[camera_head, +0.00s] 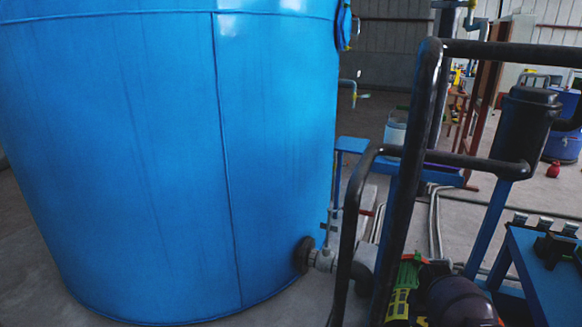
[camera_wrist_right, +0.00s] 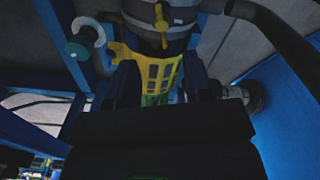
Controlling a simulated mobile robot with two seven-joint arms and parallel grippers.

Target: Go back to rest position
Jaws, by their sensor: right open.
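My right gripper (camera_wrist_right: 160,72) is dark and shows large in the right wrist view. Its two fingers stand apart, with nothing seen held between them. Beyond the gap is a slotted yellow and green guard (camera_wrist_right: 158,74); I cannot tell how near the fingers are to it. In the head view the same kind of guard (camera_head: 403,288) sits low right of centre, beside a dark rounded body (camera_head: 460,301). There my right gripper is hard to tell from the dark machinery. My left gripper is not in view.
A large blue tank (camera_head: 150,150) fills the left of the head view. Black pipes (camera_head: 430,95) rise close to the guard. A blue table (camera_head: 540,290) stands at the lower right. A blue drum (camera_head: 562,145) and open floor lie farther back.

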